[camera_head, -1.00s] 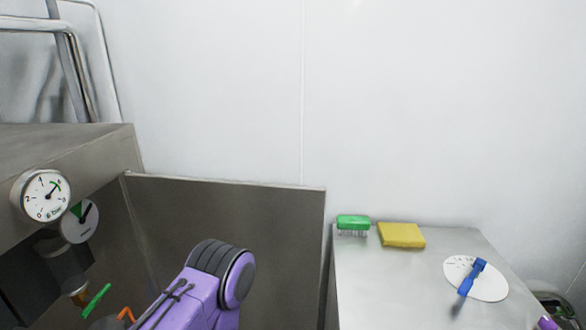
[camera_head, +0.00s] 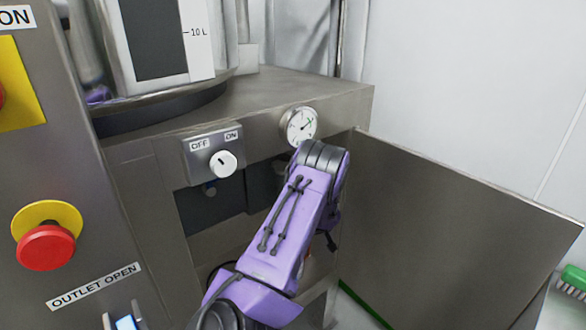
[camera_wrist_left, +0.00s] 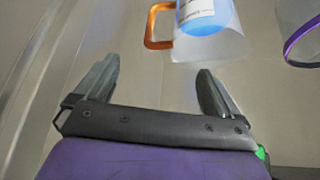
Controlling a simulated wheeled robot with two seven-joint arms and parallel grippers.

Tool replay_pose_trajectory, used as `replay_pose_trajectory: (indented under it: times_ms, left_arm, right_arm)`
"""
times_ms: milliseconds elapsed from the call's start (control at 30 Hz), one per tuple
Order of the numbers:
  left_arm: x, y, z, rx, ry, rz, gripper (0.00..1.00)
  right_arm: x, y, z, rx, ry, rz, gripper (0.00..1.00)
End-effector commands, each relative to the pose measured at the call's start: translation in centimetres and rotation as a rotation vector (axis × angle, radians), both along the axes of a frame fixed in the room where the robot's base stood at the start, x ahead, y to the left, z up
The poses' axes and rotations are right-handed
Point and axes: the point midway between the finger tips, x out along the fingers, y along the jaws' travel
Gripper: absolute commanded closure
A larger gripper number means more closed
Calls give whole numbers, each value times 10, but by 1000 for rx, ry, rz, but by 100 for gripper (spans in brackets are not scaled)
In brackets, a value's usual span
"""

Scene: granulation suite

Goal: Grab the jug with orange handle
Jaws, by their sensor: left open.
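The jug with the orange handle (camera_wrist_left: 212,40) is at the top of the left wrist view. It is clear, with a white label and blue inside, and its orange handle (camera_wrist_left: 150,28) is on its left side. Its top is cut off by the frame. My left gripper (camera_wrist_left: 158,70) is open, with its two fingers apart and nothing between them. The jug and handle lie beyond the fingertips, apart from them. In the head view my purple left arm reaches into the machine's lower bay and hides the gripper and most of the bay. My right gripper is not in view.
A second clear jug with a purple rim (camera_wrist_left: 297,42) is at the right edge of the wrist view. A steel side panel (camera_head: 450,215) stands right of my arm. Above the bay are a dial gauge (camera_head: 299,125) and an OFF/ON knob (camera_head: 222,164). A red button (camera_head: 45,248) is at left.

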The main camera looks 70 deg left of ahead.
Motion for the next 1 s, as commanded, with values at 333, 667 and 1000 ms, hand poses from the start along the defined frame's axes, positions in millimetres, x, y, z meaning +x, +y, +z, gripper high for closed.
replay_pose_trajectory:
  times_ms: [333,667,1000]
  left_arm:
    - [-3,27,-50,-4,2,3,3]
    - [-3,47,-83,-2,1,0,3]
    - [-2,47,-82,-3,2,0,62]
  right_arm:
    - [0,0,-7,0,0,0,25]
    - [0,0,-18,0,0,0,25]
    - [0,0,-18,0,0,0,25]
